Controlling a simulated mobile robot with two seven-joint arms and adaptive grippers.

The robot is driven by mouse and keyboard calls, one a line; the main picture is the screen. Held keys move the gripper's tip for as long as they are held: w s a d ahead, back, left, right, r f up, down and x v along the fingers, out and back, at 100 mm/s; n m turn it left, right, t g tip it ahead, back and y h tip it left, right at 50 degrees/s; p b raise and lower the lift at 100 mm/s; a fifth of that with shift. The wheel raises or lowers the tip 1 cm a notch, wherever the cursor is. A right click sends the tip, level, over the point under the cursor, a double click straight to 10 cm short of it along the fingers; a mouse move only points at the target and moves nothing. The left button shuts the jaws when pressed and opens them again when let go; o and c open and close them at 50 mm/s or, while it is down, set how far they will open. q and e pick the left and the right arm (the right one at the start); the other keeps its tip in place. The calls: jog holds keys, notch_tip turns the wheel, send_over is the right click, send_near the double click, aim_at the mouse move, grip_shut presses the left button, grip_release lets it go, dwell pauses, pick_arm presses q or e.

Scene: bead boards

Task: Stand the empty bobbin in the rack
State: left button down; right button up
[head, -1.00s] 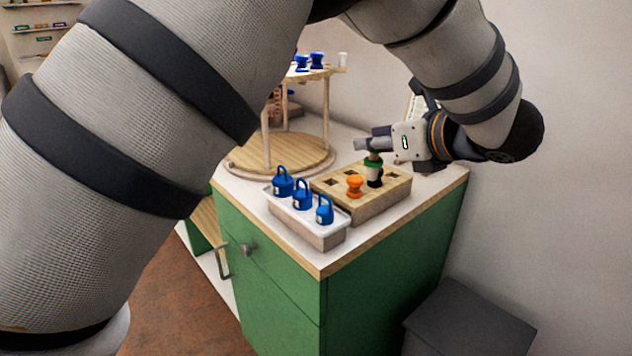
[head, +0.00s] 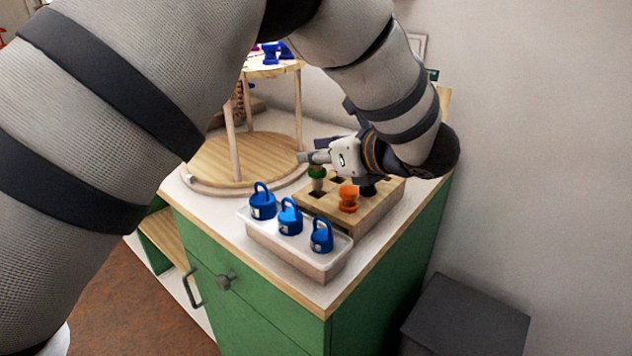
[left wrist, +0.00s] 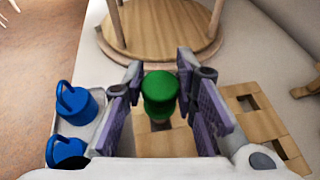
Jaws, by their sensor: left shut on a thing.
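The wooden rack (head: 372,214) is a block with square holes on the counter. My left gripper (head: 310,157) is shut on a bobbin with a green top (head: 317,171) and a pale body, held upright at the rack's back-left end. In the left wrist view the green top (left wrist: 160,90) sits between the purple finger pads, with a dark hole just below it in the picture. I cannot tell whether its foot is inside a hole. An orange bobbin (head: 348,197) stands in the rack, and a dark one (head: 368,188) shows behind it. My right gripper is not in view.
A white-topped tray (head: 280,243) with blue handled weights (head: 290,217) stands in front of the rack. A round wooden stand (head: 240,160) with posts is behind left. A wall is at the right; a dark grey box (head: 465,320) stands below.

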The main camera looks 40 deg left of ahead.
aim_at(324, 173)
pick_arm(q)
notch_tip(324, 173, down, 4)
jog(key=shift+f, duration=0.1)
jog(key=c, duration=1.3)
grip_release()
jog(key=shift+d+r, duration=0.15)
jog(key=shift+r, duration=0.05)
jog(key=v, duration=1.1)
jog(key=shift+s+d, duration=0.15)
jog(key=shift+d, duration=0.1)
jog(key=shift+r, duration=0.15)
